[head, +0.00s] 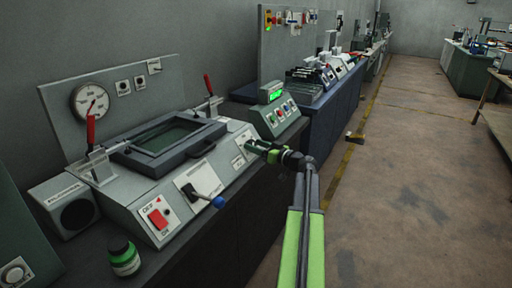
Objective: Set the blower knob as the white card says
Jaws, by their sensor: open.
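My gripper (254,147) is at the right end of the machine's sloped front panel, with its tip close to or over the panel. The jaws are small in the picture and are open. Small white labels (238,162) sit on the panel just left of the gripper; their writing is too small to read. No knob can be made out at the gripper's tip, and the gripper hides part of the panel there. A round knob (15,272) on a pale plate shows at the lower left. I cannot tell which knob is the blower's or which label is the white card.
The grey machine (120,196) carries a dark framed window (165,143), a red switch (158,219), a blue-tipped lever (203,196) and red-handled clamps. A green-capped jar (123,256) stands in front. A green box with a lit display (272,95) stands behind.

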